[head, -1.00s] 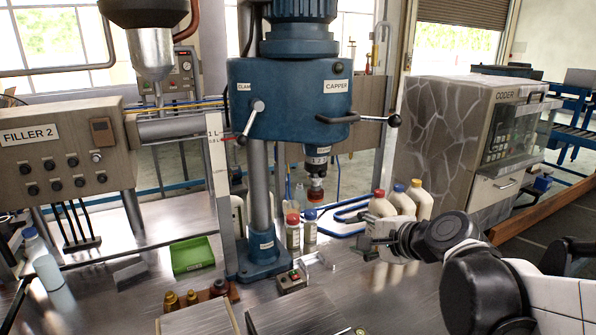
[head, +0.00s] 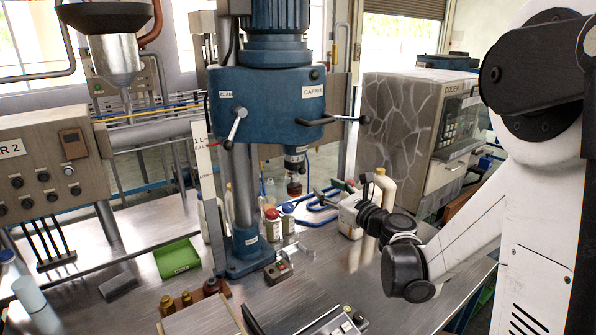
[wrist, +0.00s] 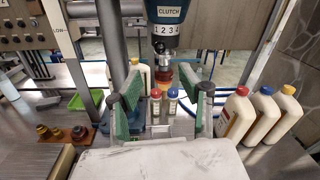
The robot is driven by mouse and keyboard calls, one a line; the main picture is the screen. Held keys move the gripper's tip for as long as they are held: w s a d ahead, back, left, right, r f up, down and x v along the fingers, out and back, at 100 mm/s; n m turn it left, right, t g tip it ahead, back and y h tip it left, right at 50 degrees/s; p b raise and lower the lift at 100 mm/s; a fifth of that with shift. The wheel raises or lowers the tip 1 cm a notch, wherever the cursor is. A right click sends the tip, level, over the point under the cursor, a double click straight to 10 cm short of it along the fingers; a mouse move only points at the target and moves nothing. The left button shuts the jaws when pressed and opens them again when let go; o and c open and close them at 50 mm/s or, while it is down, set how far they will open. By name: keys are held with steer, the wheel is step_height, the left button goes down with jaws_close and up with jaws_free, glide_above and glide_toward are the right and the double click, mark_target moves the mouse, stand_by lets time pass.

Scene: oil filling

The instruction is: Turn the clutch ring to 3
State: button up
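The clutch ring (wrist: 165,30) is a pale numbered band under the blue CLUTCH housing (wrist: 165,12); digits 1 to 4 show in the wrist view. I cannot tell which digit is set. In the head view the ring (head: 294,159) is small and its digits are unreadable. A red-orange capping head (wrist: 160,76) hangs below it. My gripper (wrist: 169,88) is open and empty, its two green-padded fingers apart, and the ring shows above and beyond the gap. In the head view my gripper is at the right of the capper (head: 262,110), with its fingers hard to make out.
Red- and blue-capped small bottles (wrist: 172,104) stand below the head. Several large white jugs (wrist: 264,115) stand at the right. The capper's handle (head: 364,119) sticks out above. A green tray (head: 177,258) and brass fittings (head: 187,299) lie at the left.

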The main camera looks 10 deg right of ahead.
mark_target(304, 172)
steer(key=p+x, duration=0.2)
steer(key=x, duration=1.1)
